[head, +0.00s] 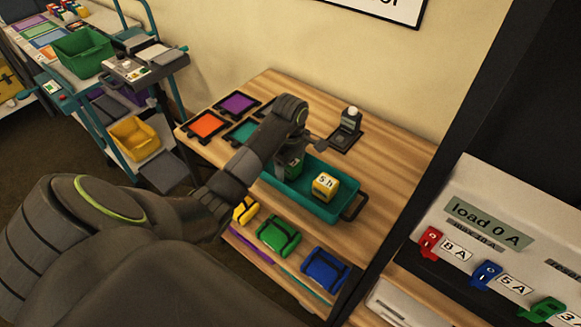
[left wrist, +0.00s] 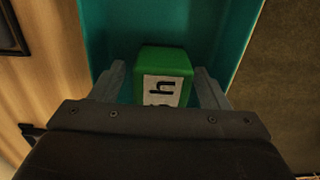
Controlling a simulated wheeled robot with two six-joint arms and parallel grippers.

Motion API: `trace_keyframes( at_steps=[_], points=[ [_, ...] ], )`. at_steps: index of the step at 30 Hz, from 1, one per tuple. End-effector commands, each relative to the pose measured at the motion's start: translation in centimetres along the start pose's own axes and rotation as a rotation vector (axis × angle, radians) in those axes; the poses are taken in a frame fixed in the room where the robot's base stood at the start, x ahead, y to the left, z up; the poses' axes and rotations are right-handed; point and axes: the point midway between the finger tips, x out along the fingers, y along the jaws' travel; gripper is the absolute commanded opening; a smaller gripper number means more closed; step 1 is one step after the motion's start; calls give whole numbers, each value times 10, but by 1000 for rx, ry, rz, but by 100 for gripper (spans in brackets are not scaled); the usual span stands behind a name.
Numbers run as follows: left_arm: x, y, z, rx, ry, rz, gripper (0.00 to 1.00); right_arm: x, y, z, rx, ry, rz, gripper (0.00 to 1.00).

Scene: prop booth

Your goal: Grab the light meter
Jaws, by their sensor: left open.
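The light meter appears to be the small dark device with a white dome (head: 350,121), standing on a dark mat at the back right of the wooden table. My left gripper (head: 290,157) points down into the teal tray (head: 334,215), to the left of and in front of that device. In the left wrist view its open fingers (left wrist: 160,78) stand on either side of a green block (left wrist: 163,62) with a white letter label. The light meter does not show in that view. The arm partly hides the green block in the head view. My right gripper is not in view.
A yellow block (head: 325,186) sits in the tray's right part. Orange (head: 205,125), purple and teal framed pads lie at the table's left. Yellow, green (head: 279,236) and blue cases (head: 325,269) sit below its front. A panel with switches (head: 487,238) stands at right.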

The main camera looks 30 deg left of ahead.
Motion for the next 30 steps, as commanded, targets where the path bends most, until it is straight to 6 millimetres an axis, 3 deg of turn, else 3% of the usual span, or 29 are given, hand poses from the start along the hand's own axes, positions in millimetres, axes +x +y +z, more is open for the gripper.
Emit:
trace_keyframes(
  at_steps=[5,18,30],
  points=[
    [0,0,0,0,0,0,66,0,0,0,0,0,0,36],
    [0,0,0,0,1,1,11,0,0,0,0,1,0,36],
    [-9,1,0,0,1,3,11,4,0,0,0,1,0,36]
  ],
)
